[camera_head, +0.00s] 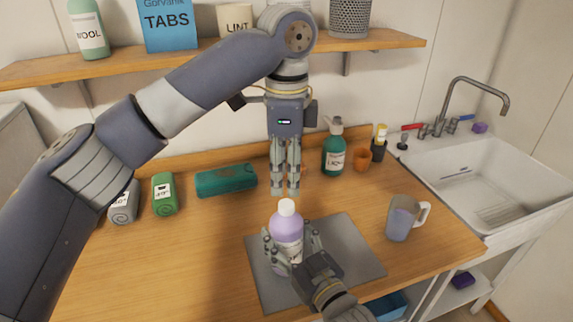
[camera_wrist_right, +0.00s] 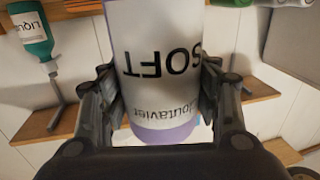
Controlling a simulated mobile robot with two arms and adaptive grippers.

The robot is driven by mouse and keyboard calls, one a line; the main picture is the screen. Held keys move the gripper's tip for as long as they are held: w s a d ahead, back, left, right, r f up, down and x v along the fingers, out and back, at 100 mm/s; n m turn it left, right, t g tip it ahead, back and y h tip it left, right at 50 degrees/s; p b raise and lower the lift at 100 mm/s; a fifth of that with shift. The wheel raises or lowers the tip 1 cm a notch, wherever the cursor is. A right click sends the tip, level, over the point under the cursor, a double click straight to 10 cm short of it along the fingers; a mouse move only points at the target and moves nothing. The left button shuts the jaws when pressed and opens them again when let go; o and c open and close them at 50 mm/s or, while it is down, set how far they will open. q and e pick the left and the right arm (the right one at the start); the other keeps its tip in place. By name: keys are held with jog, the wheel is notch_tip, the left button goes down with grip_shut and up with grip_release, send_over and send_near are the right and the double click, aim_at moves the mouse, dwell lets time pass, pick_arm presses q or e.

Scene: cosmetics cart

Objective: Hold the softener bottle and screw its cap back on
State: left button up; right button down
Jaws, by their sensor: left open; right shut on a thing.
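The softener bottle (camera_head: 287,228) is lilac with a white label and stands upright over the grey mat. A white cap (camera_head: 287,207) sits on its top; I cannot tell how tightly. My right gripper (camera_head: 290,252) is shut around the bottle's body from the front. In the right wrist view the bottle (camera_wrist_right: 160,60) fills the space between the fingers, its "SOFT" label upside down. My left gripper (camera_head: 285,190) points down, open and empty, just above the cap in the picture and apart from it.
The grey mat (camera_head: 352,262) lies on the wooden counter (camera_head: 160,265). A jug (camera_head: 400,220) stands to the right, near the sink (camera_head: 520,165). A green pump bottle (camera_head: 334,155) and an orange cup (camera_head: 361,159) stand behind.

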aim_at(286, 204)
pick_arm(q)
jog(key=n, duration=0.5)
jog(key=shift+r, duration=0.35)
jog(key=n, duration=0.3)
jog(key=shift+w+r+n, duration=0.1)
jog(key=shift+r+n, duration=0.1)
jog(key=shift+n, duration=0.2)
jog(key=shift+f, duration=0.1)
jog(key=shift+f, duration=3.9)
grip_shut()
jog(key=shift+o, duration=0.6)
grip_release()
